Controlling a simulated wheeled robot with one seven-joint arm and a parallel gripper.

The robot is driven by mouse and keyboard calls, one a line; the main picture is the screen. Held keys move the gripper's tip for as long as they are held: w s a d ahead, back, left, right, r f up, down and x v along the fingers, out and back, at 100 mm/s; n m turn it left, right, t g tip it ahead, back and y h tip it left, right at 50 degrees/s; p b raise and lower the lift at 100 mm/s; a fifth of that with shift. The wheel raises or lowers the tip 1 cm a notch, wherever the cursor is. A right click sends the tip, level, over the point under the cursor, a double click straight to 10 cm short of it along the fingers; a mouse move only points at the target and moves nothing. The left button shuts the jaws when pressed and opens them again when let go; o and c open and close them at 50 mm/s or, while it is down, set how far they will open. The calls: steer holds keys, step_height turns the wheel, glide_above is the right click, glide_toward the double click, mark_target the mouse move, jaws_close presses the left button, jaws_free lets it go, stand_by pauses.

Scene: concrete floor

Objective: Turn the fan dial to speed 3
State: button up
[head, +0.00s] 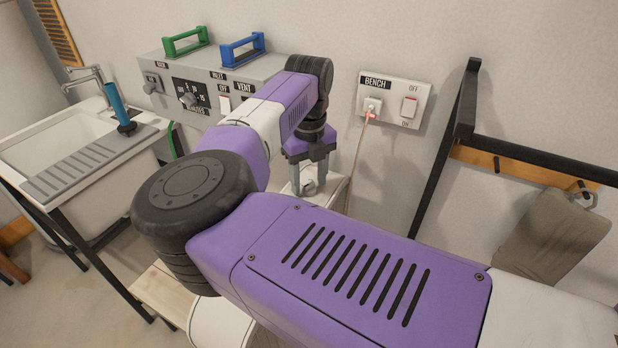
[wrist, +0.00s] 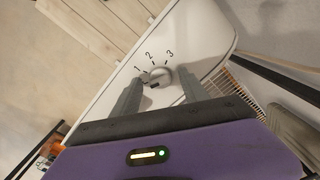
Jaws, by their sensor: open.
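The fan dial (wrist: 159,76) is a small round grey knob on a white panel (wrist: 195,40), with the numbers 1, 2 and 3 around its upper side in the wrist view. Which mark it points at is hard to tell. My gripper (wrist: 163,84) is open, with one finger on each side of the dial. Whether the fingers touch it cannot be told. In the head view my gripper (head: 309,182) points down over the white fan body (head: 337,188), which my arm largely hides.
A grey control box (head: 215,75) with a green handle (head: 186,41) and a blue handle (head: 243,50) is on the wall behind my arm. A BENCH switch plate (head: 393,100) with a plugged-in cord is to its right. A sink (head: 70,150) stands left. A black frame (head: 455,130) stands right.

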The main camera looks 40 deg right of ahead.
jaws_close()
